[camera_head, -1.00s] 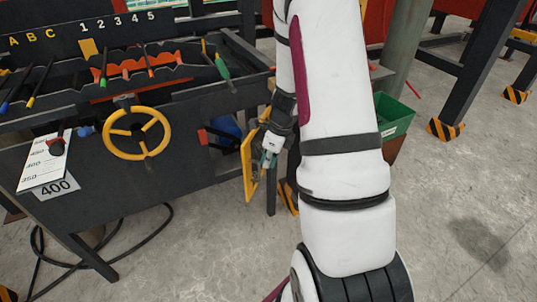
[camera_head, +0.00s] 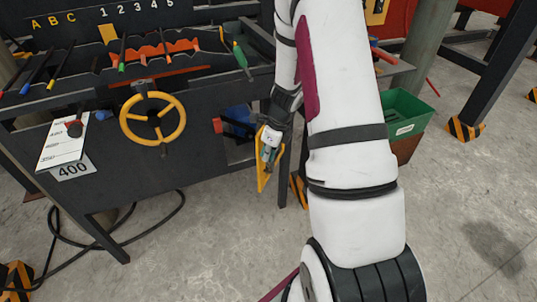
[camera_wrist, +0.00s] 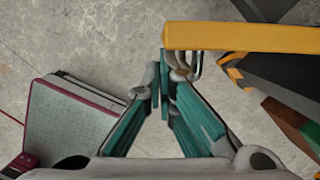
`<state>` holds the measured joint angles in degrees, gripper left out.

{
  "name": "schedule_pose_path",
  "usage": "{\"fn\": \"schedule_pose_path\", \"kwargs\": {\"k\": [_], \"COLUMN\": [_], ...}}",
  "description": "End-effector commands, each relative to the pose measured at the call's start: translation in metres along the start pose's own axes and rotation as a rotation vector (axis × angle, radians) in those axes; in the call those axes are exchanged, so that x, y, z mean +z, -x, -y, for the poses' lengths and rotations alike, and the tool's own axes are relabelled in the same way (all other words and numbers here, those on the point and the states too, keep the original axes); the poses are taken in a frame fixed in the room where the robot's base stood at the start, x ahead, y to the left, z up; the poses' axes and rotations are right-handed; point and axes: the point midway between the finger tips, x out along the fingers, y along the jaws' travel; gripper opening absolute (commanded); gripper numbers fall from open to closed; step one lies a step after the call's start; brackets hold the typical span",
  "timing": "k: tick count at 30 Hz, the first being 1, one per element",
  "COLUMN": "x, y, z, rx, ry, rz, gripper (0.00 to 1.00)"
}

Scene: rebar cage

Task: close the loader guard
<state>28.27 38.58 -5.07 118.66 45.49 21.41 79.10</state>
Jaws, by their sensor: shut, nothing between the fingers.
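The loader guard (camera_head: 262,178) is a yellow-edged panel at the right end of the dark machine, beside an opening in its front. It stands out from the front, partly hidden behind my gripper (camera_head: 268,155). In the wrist view the guard's yellow edge (camera_wrist: 245,37) runs across the upper right. My gripper (camera_wrist: 163,82) has teal fingers with grey tips drawn together and holds nothing. The tips lie close to the left end of the yellow edge, near some grey curved metal. I cannot tell whether they touch it.
A yellow handwheel (camera_head: 153,118) and a 400 scale plate (camera_head: 66,150) are on the machine's front. A red tab (camera_head: 217,125) sits left of the opening. A green bin (camera_head: 405,115) stands to the right.

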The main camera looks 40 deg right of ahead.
Motion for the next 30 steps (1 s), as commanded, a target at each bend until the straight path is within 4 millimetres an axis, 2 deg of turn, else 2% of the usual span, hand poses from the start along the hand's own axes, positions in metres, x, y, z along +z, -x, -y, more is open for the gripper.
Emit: {"fn": "schedule_pose_path", "kwargs": {"k": [8,14,24,30], "x": [0.029,0.067,0.127,0.147], "y": [-0.006,-0.015,-0.033,-0.038], "z": [-0.004,-0.003,0.015,0.025], "rx": [-0.024,-0.061,-0.123,-0.126], "ry": [-0.095,-0.235,-0.473,-0.496], "rz": [-0.001,-0.001,0.000,0.001], "gripper": [0.00,0.00,0.00,0.00]}}
